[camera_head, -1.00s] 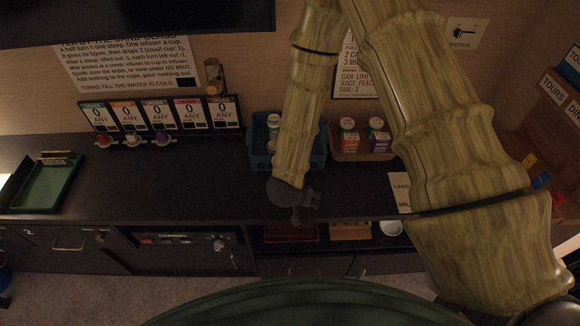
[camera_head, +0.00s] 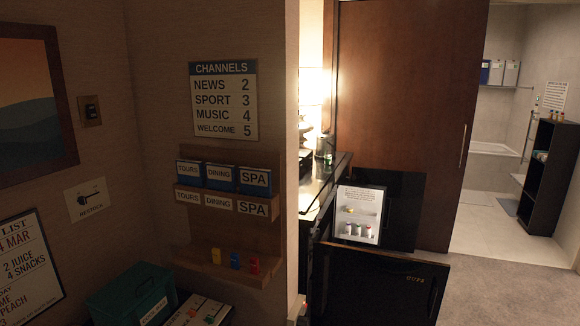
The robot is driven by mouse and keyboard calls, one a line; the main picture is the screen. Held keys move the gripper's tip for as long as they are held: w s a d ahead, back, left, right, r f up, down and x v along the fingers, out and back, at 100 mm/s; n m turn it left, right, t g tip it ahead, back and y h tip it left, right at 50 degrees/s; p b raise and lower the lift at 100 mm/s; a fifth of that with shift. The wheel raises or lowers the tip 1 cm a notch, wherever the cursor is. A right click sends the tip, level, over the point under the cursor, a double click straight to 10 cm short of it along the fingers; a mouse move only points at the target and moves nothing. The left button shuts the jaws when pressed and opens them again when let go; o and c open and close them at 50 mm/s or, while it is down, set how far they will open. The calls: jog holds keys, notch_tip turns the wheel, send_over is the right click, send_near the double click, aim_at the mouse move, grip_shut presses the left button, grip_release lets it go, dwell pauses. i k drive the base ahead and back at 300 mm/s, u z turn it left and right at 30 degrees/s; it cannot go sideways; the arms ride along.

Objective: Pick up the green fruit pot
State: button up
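No thing in view can be told for certain as the green fruit pot. A greenish jar or glass (camera_head: 325,150) stands on the counter behind the wall end. Several small items (camera_head: 540,156) sit on top of the black shelf at the far right, too small to tell apart. My gripper and arm are not in view.
A wooden wall rack (camera_head: 228,225) holds booklets and yellow, blue and red pieces. A green box (camera_head: 133,294) is at bottom left. Grey floor (camera_head: 500,275) is clear at right.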

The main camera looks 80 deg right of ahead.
aim_at(328, 158)
jog(key=i, duration=0.4)
jog(key=z, duration=3.15)
